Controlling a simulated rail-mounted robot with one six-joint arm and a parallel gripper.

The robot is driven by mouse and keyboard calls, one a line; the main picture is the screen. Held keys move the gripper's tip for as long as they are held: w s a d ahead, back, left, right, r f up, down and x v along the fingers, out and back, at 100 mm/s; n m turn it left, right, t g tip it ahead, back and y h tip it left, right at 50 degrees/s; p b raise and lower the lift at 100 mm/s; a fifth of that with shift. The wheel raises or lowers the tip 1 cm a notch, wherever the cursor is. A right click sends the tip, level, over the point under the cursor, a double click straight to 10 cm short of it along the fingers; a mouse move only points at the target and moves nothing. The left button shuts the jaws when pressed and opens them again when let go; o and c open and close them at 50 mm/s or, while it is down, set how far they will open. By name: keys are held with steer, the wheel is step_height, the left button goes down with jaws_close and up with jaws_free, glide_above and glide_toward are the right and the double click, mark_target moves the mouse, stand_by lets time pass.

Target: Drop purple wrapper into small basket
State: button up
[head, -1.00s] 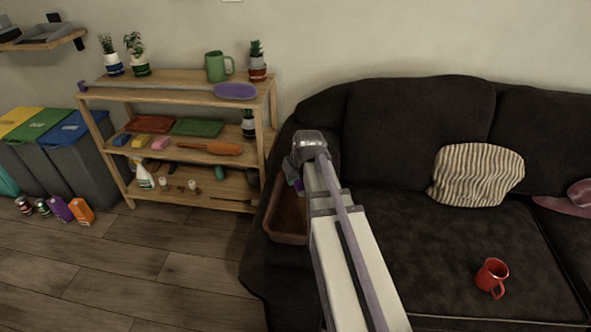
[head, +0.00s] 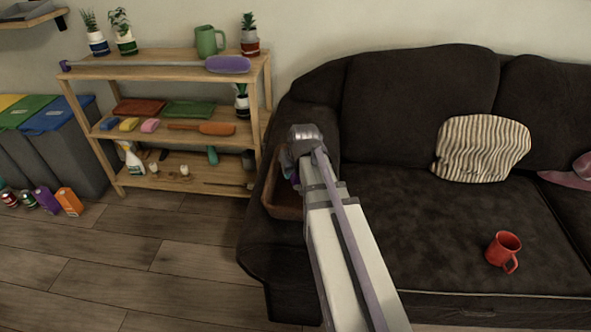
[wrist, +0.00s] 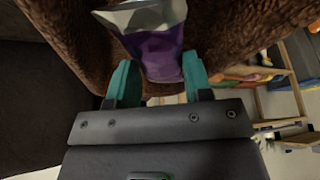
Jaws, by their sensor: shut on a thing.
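The purple wrapper (wrist: 160,47), with a silvery end, is held between the teal fingertips of my gripper (wrist: 160,84) in the wrist view. A brown, rough-walled basket (wrist: 240,40) surrounds the wrapper's far end there. In the head view the small brown basket (head: 286,208) rests on the left arm of the sofa. My gripper (head: 292,172) is at this basket, mostly hidden behind my own wrist, with only a bit of purple showing. I cannot tell how deep the wrapper is inside the basket or whether it touches a wall.
The dark sofa (head: 400,215) holds a striped cushion (head: 482,148) and a red mug (head: 503,251). A wooden shelf (head: 165,54) with plants, cloths and bottles stands left of the basket. Bins (head: 60,140) and cartons are at far left. The floor in front is clear.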

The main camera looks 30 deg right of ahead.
step_height(320, 180, down, 2)
steer(key=shift+b, duration=0.45)
steer(key=shift+r, duration=0.1)
steer(key=o, duration=1.1)
steer(key=p+v, duration=1)
steer(key=v, duration=0.1)
